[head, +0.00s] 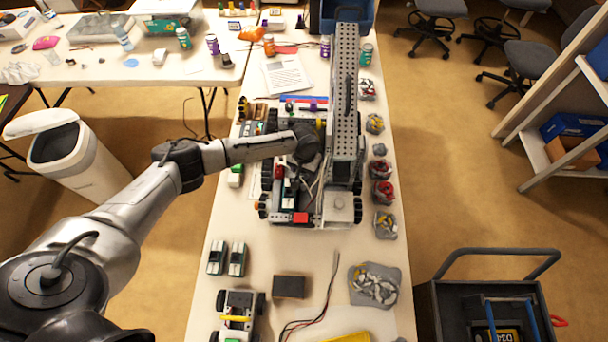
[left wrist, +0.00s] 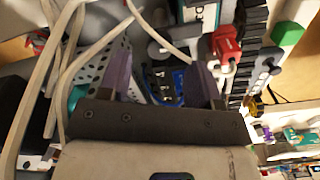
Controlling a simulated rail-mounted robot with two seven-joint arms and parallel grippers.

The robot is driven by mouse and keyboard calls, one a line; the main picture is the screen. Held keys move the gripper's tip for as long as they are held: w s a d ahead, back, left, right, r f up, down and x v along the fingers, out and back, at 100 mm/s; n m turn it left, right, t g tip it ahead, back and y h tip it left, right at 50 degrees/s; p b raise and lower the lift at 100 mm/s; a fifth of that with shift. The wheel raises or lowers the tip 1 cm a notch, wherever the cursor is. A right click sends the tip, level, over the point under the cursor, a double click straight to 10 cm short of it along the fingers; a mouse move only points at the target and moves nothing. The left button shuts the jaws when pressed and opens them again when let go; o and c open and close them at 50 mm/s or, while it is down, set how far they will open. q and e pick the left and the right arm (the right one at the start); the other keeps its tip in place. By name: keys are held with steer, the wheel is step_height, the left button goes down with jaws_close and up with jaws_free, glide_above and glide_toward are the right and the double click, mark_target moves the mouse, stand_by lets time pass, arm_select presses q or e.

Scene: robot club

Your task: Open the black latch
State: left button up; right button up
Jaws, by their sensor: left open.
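A wheeled robot build (head: 300,217) with a tall perforated metal beam (head: 345,75) stands on the long white table. A thin dark bar (head: 349,97) runs along the beam; I cannot tell if it is the black latch. My left gripper (head: 305,160) is over the middle of the build, beside the beam's lower part. In the left wrist view my left gripper (left wrist: 160,68) is open, with two purplish fingers apart and nothing clearly held. Blue and dark parts show between and beyond the fingers. A red part (left wrist: 225,45) lies right of them. No latch shows clearly there.
Pale cables (left wrist: 75,50) cross the left of the wrist view, close to the gripper. Bagged parts (head: 383,192) line the table's right side. A dark box (head: 289,287) and small wheeled vehicles (head: 238,303) lie in front. A black cart (head: 490,300) stands right of the table.

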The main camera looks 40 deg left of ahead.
mark_target(304, 177)
arm_select(q)
steer(key=shift+f, duration=1.85)
steer(key=c, duration=0.9)
steer(key=shift+c, duration=0.2)
